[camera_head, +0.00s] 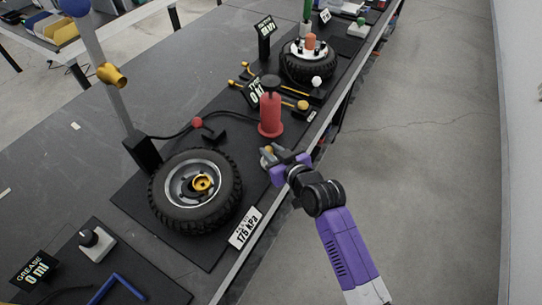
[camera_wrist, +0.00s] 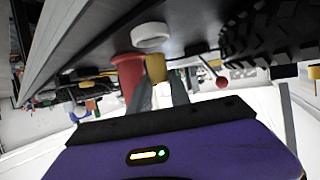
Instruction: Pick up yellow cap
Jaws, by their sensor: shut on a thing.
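A small yellow cap (camera_wrist: 156,68) is between the fingertips of my gripper (camera_wrist: 163,84) in the wrist view. The gripper is shut on it. In the head view my gripper (camera_head: 272,155) is over the front edge of the dark mat, between the wheel and the red cylinder, and a small yellowish bit of the cap (camera_head: 268,149) shows at its tips. Part of the cap is hidden by the fingers. Whether it touches the surface I cannot tell.
A wheel (camera_head: 195,190) with a gold hub lies left of my gripper. A red cylinder (camera_head: 271,120) stands just behind it. A white ring (camera_wrist: 150,35) is close to the cap in the wrist view. A pressure sign (camera_head: 245,228) lies nearer. The floor at right is clear.

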